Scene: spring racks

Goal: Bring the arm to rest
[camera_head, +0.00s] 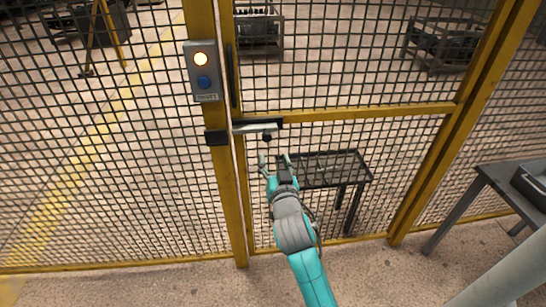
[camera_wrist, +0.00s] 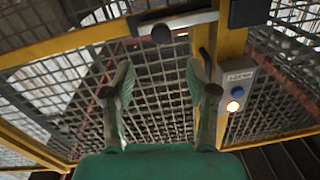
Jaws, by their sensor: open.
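My teal arm reaches up from the bottom of the head view toward a yellow-framed mesh gate. My gripper (camera_head: 273,161) is open and empty, just below the gate's handle and latch (camera_head: 258,126). In the wrist view my gripper (camera_wrist: 160,82) shows its two fingers spread apart, with only mesh seen between them. The latch bar (camera_wrist: 178,22) with its dark knob lies beyond the fingertips there, and they look apart from it.
A grey button box (camera_head: 205,72) with a lit lamp and a blue button sits on the yellow post. Behind the mesh stands a dark table (camera_head: 325,168). A grey table (camera_head: 500,190) bearing a dark bin stands at right. The floor at lower left is clear.

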